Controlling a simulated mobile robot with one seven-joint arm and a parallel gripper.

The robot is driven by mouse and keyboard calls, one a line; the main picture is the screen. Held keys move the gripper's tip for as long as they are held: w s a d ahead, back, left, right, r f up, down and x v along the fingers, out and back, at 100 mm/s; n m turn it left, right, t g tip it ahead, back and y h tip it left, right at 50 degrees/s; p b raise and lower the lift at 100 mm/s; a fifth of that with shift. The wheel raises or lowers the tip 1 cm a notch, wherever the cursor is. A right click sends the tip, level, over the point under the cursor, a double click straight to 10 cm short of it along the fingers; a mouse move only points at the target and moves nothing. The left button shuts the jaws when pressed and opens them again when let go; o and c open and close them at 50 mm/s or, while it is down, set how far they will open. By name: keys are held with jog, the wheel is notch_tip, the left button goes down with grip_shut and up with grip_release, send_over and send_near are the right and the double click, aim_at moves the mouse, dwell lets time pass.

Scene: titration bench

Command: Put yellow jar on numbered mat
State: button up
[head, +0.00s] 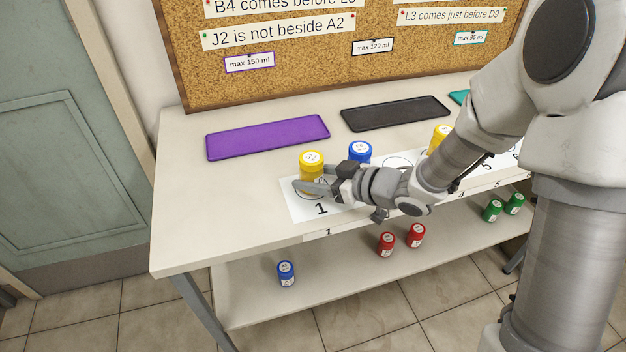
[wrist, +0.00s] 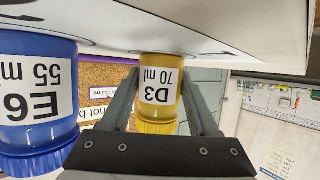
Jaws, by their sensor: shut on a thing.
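A yellow jar labelled D3, 70 ml (head: 311,164) stands upright at the circle marked 1, at the left end of the white numbered mat (head: 299,208). My gripper (head: 316,187) is shut on this jar from the right and front. The wrist view, upside down, shows the yellow jar (wrist: 160,92) between both fingers, its base touching or very close to the mat. A blue jar labelled E6, 55 ml (head: 360,151) stands just right of it; in the wrist view the blue jar (wrist: 36,95) is large at left. Another yellow jar (head: 439,136) stands farther right, partly hidden by my arm.
Behind the mat lie a purple tray (head: 267,137), a black tray (head: 394,113) and a partly hidden teal tray (head: 458,97), the first two empty. The lower shelf holds a blue jar (head: 286,273), red jars (head: 386,245) and green jars (head: 492,211). The table's left end is clear.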

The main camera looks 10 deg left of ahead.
jog(key=shift+r, duration=0.1)
jog(key=o, duration=1.4)
